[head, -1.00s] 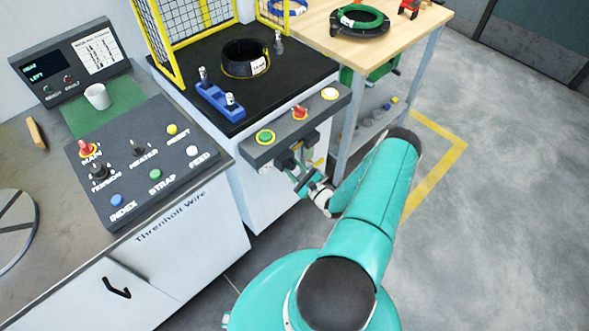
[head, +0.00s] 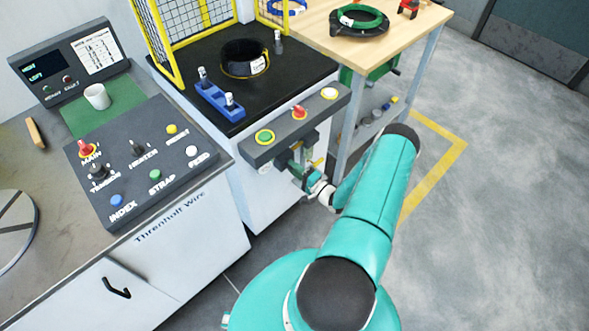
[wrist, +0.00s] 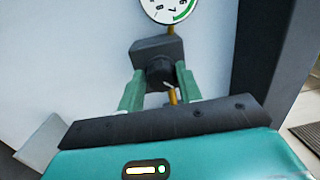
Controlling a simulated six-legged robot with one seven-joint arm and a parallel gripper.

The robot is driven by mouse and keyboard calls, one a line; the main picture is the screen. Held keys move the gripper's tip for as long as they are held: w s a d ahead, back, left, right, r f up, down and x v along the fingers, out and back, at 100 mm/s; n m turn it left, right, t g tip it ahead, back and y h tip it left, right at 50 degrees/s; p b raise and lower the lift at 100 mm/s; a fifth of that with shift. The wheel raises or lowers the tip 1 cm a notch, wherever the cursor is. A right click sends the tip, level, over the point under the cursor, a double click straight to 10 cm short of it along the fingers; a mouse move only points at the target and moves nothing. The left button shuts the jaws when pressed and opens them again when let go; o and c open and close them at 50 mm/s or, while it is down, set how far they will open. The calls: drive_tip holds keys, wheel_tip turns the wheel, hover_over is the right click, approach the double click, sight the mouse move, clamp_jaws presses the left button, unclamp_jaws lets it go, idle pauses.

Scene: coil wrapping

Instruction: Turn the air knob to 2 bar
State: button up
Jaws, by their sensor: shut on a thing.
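In the wrist view the black air knob (wrist: 160,71) sits on a dark block below a round white pressure gauge (wrist: 170,8) with a green arc. The gauge is cut off by the top edge, and its reading cannot be told. A small light mark shows on the knob's lower face. My gripper (wrist: 160,82) has its green fingers on both sides of the knob, shut on it. In the head view my gripper (head: 296,168) is at the front of the white cabinet, under the button strip, and the knob is hidden there.
A grey strip with green, red and white buttons (head: 298,116) overhangs just above my gripper. A wooden table (head: 318,30) with a metal leg stands to the right. The grey control panel (head: 150,160) is at left. Open floor lies to the right.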

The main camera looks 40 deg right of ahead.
drive_tip(key=n, duration=0.9)
drive_tip(key=shift+d+r+g+y, duration=0.15)
drive_tip(key=shift+g+y, duration=0.15)
drive_tip(key=shift+g, duration=0.1)
drive_tip(key=shift+w, duration=0.1)
drive_tip(key=o, duration=0.9)
drive_tip(key=s, duration=0.4)
drive_tip(key=s+d, duration=0.1)
drive_tip(key=s, duration=0.4)
drive_tip(key=s+d, duration=0.1)
drive_tip(key=s, duration=0.3)
drive_tip(key=shift+s, duration=0.4)
